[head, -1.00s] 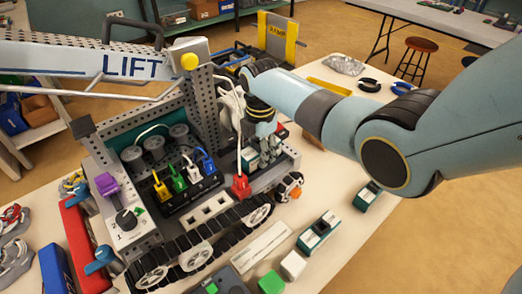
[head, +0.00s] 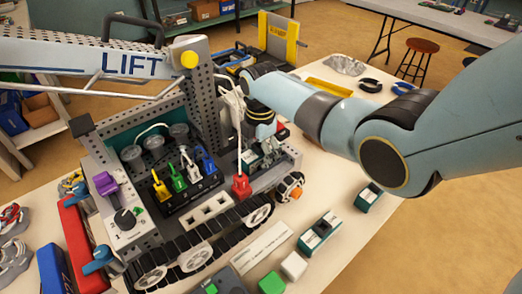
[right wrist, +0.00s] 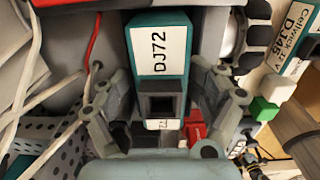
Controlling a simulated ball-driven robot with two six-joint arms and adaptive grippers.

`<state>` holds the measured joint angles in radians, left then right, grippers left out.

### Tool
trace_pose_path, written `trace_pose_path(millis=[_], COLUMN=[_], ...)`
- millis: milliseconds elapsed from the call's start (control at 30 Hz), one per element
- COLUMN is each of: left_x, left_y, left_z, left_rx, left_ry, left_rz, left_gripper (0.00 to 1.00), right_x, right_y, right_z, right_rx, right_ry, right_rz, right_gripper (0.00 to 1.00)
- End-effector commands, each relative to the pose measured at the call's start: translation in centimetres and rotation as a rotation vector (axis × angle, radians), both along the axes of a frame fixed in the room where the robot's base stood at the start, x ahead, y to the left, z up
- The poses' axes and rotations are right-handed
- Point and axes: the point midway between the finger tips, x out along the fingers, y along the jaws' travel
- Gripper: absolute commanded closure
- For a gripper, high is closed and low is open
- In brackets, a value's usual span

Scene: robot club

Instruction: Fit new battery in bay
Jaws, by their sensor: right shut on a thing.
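My right gripper (head: 266,150) is over the right rear part of the tracked robot (head: 205,208). In the right wrist view its fingers (right wrist: 163,110) are closed on both sides of a teal battery (right wrist: 175,60) with a white label reading DJ72. In the head view this battery (head: 250,159) shows only partly, by the fingers, at the bay area of the chassis. I cannot tell how deep it sits, as the gripper hides much of it. A red plug (head: 241,185) on a white cable stands just in front. My left gripper is not in view.
Two more teal batteries, one nearer (head: 319,232) and one farther (head: 369,195), lie on the table to the right. White (head: 293,265) and green (head: 271,283) blocks lie in front. The LIFT arm (head: 130,62) spans the upper left. Coloured plugs (head: 180,178) stand on the chassis.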

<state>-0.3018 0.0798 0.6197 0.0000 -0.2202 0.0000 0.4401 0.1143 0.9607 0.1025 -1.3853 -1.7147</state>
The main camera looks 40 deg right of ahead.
Motion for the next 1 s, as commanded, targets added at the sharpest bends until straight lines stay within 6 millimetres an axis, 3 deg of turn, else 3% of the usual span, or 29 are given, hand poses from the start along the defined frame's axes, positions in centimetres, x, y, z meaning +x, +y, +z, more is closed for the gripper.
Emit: trace_pose_path(millis=[33,1000], left_x=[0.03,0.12], left_y=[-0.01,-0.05], left_z=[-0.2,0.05], left_rx=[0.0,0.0], left_ry=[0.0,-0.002], left_rz=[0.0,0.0], left_gripper=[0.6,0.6], right_x=[-1.07,-1.04], right_y=[0.68,0.09], right_z=[-1.3,-0.86], right_rx=[0.013,0.002], right_ry=[0.021,0.023], right_rz=[0.0,0.0], right_gripper=[0.31,0.29])
